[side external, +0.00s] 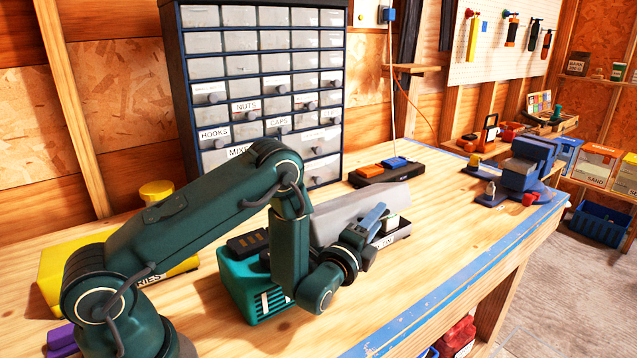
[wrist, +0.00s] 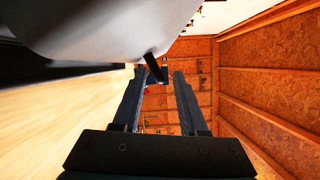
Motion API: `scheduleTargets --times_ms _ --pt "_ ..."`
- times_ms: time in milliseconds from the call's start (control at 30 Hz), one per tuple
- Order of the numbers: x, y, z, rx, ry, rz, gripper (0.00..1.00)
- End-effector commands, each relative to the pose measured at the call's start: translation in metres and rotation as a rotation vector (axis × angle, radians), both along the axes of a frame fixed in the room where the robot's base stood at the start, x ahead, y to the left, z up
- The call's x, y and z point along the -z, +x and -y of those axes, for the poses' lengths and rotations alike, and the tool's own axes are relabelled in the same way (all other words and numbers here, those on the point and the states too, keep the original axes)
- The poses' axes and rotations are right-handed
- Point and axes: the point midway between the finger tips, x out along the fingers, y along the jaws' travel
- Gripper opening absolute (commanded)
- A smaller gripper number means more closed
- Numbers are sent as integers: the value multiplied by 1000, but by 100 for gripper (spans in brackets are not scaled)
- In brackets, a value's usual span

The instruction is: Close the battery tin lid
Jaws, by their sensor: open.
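The battery tin (side external: 402,233) is a low dark box on the bench behind my forearm, with a white label partly hidden by my gripper. Its grey lid (side external: 345,205) stands raised and tilted above it. In the wrist view the pale grey lid (wrist: 110,25) fills the upper left, with a dark tab (wrist: 155,68) sticking out from its edge. My gripper (side external: 376,215) is beside the lid's front side. In the wrist view my gripper (wrist: 160,75) has its fingers apart, and the tab shows near the left fingertip. I cannot tell whether they touch.
A teal charger-like box (side external: 258,298) stands close by, partly behind my arm. A yellow labelled box (side external: 68,262) is at the left. A drawer cabinet (side external: 262,75) and a black tray (side external: 392,174) are behind. A blue vise (side external: 525,165) is at the right; the bench before it is clear.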

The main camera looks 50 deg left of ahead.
Motion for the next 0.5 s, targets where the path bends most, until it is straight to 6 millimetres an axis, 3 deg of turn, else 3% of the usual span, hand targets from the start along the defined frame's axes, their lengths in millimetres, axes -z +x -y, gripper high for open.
scheduleTargets --times_ms 267,500 --pt "2 -26 12 4 0 -5 42" --pt "-36 -27 11 0 -1 8 42"
